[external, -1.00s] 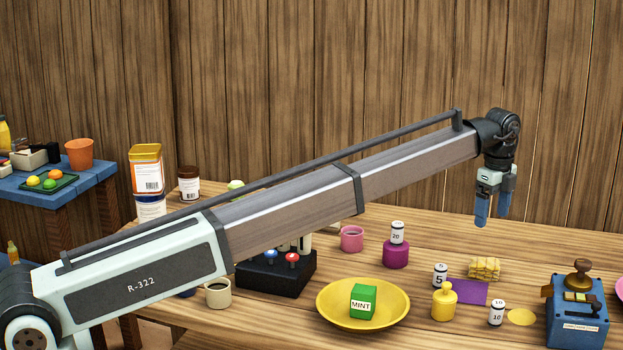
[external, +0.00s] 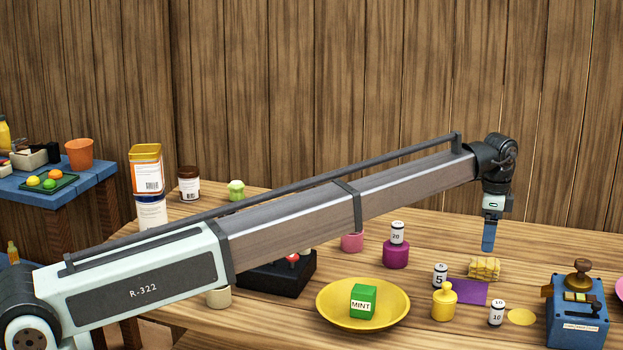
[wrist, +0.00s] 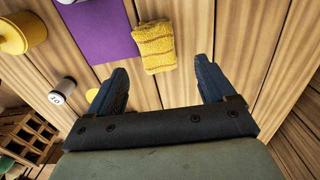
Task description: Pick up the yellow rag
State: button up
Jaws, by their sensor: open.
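The yellow rag (external: 484,268) lies folded on the wooden table, at the back right of the purple sheet. In the wrist view the yellow rag (wrist: 155,46) shows a rough woven surface and lies ahead of my fingertips, roughly between their lines. My gripper (external: 488,248) hangs pointing down just above and behind the rag in the external view, where its fingers overlap each other. In the wrist view my gripper (wrist: 162,78) is open, with nothing between its two blue fingers.
A purple sheet (external: 467,291) lies beside the rag. Near it stand a white weight marked 5 (external: 440,275), a yellow weight (external: 444,303) and a white weight marked 10 (external: 496,313). A blue box (external: 577,318) stands at right. The table behind the rag is clear.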

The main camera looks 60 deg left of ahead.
aim_at(485, 261)
jog(key=shift+s+d+f, duration=0.1)
jog(key=shift+f, duration=1.95)
jog(key=shift+s+d+f, duration=0.1)
jog(key=shift+f, duration=1.9)
jog(key=c, duration=1)
